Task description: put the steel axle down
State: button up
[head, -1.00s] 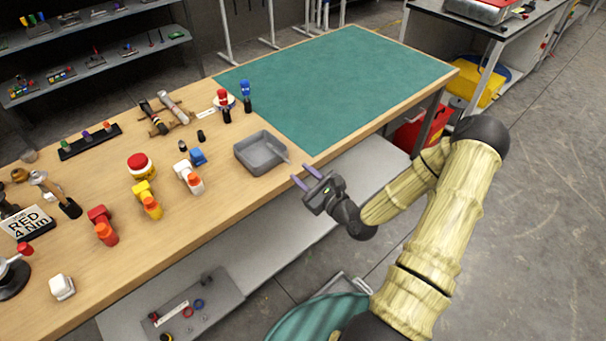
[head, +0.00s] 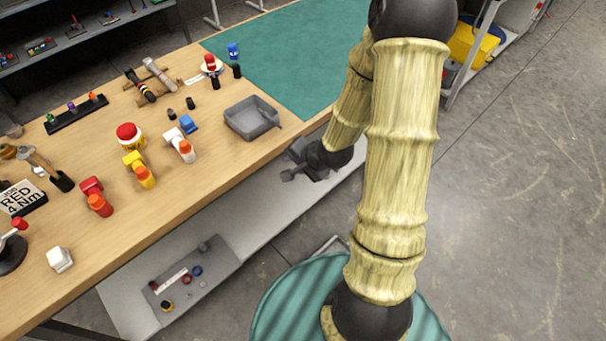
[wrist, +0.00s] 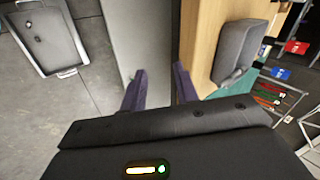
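My gripper (head: 290,173) hangs just off the front edge of the bench, near the grey tray. In the wrist view its two purple fingers stand apart with nothing seen between them (wrist: 159,82). No steel axle can be named with certainty. My gripper is well apart from both.
The grey tray (head: 229,122) stands near the bench's front edge; it also shows in the wrist view (wrist: 236,45). Several coloured-cap bottles, a hammer and a RED 4 Nm sign (head: 20,197) fill the left bench. The green mat (head: 285,50) looks clear where visible. A grey shelf (head: 265,215) lies below.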

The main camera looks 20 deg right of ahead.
jog(key=s+a+r+n+g+h, duration=0.2)
jog(key=s+r+n+g+h, duration=0.1)
jog(key=s+r+n, duration=0.8)
jog(key=shift+s+a+r+g, duration=0.2)
jog(key=shift+s+g, duration=0.5)
jog(key=shift+s, duration=0.05)
jog(key=shift+o, duration=0.5)
